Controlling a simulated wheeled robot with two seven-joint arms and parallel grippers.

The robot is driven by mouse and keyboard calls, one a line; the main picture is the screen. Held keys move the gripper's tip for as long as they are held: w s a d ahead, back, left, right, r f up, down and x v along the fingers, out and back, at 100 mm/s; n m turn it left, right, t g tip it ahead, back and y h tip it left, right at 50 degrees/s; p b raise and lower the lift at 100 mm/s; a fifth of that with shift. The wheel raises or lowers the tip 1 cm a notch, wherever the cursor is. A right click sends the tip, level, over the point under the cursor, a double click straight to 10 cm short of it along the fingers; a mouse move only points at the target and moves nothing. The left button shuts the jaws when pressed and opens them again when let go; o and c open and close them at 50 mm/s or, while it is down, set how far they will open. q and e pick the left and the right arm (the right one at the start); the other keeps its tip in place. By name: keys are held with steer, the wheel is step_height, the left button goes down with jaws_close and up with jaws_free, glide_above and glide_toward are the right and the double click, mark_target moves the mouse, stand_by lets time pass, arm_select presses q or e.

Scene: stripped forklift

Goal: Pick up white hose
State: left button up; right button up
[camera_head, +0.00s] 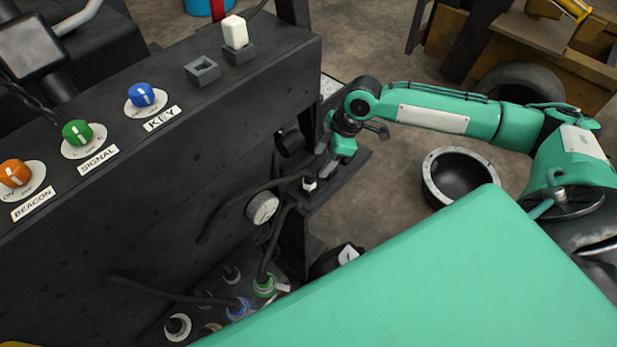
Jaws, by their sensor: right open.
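A dark hose (250,198) with a small white-marked end (310,184) lies on the small dark ledge beside the forklift panel. I take this as the white hose; most of its length looks black. My right gripper (328,166) is open, just above and behind the white end, with its fingers pointing down toward the ledge. I see no contact between them, but the fingertips are small and dark. My left gripper is out of view.
A dark panel carries orange (15,173), green (77,133) and blue (141,95) knobs. A white block (235,33) stands in a socket on top. A round gauge (262,208) and several coloured ports (240,308) sit below. A round metal bowl (459,178) stands on the floor.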

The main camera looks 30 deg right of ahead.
mark_target(308, 177)
steer(key=x, duration=0.3)
steer(key=shift+w+r, duration=0.1)
steer(key=shift+w, duration=0.05)
steer(key=shift+a+f+p, duration=0.1)
steer(key=shift+f+p, duration=0.2)
steer(key=shift+f, duration=0.05)
steer(key=shift+a+f+p, duration=0.25)
steer(key=shift+f+p, duration=0.1)
steer(key=shift+p, duration=0.05)
steer(key=p+x, duration=0.2)
steer(key=x, duration=0.2)
steer(key=shift+w+a+f, duration=0.15)
steer(key=shift+f, duration=0.05)
jaws_close()
